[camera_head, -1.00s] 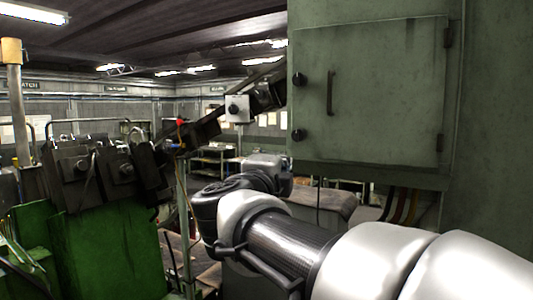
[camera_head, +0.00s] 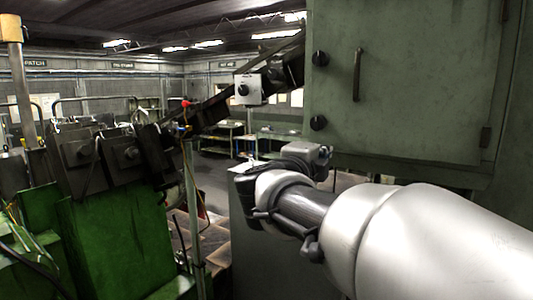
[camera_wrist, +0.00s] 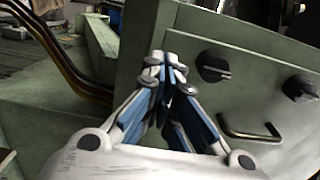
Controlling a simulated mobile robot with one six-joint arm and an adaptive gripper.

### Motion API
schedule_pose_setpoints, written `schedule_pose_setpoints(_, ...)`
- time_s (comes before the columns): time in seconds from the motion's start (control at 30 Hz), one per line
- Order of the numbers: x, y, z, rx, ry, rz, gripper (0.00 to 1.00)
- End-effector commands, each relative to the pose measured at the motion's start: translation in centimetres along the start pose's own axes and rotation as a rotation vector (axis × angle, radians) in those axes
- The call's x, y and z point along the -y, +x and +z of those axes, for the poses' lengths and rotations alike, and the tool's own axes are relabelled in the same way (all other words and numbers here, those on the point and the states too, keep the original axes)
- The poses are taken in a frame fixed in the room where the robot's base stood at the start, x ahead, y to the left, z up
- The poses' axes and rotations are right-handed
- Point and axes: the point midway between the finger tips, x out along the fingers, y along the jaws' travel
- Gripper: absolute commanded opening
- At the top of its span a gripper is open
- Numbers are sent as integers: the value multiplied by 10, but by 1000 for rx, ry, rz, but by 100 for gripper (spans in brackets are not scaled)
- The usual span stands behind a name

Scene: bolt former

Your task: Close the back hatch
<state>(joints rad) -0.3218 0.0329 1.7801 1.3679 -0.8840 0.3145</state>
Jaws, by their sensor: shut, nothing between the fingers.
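The hatch (camera_head: 415,95) is a flat green door at the upper right of the head view. It has a bar handle (camera_head: 357,75), two black knobs on its left side and hinges on its right. It looks roughly flush with its cabinet; I cannot tell whether a small gap is left. In the wrist view the handle (camera_wrist: 248,133) and both knobs show to the right of my gripper (camera_wrist: 168,68). My gripper is shut and empty, its fingertips in front of the panel's left edge. I cannot tell whether they touch it. In the head view the fingers are not clearly visible.
A green machine (camera_head: 115,240) with dark metal blocks stands at the left. A slanted dark beam and a grey switch box (camera_head: 247,90) are left of the hatch. Cables (camera_wrist: 70,60) run beside the panel in the wrist view. Open floor shows in the middle distance.

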Motion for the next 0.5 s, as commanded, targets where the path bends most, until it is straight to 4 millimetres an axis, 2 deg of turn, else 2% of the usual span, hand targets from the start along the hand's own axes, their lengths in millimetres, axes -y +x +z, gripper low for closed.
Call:
schedule_pose_setpoints(0.1, 1, 13, 0, -1, -1, 0, 0)
schedule_pose_setpoints(0.2, 0, 17, 0, 0, -1, 0, 0)
schedule_pose_setpoints(0.5, 0, 19, 0, 1, -1, 0, 0)
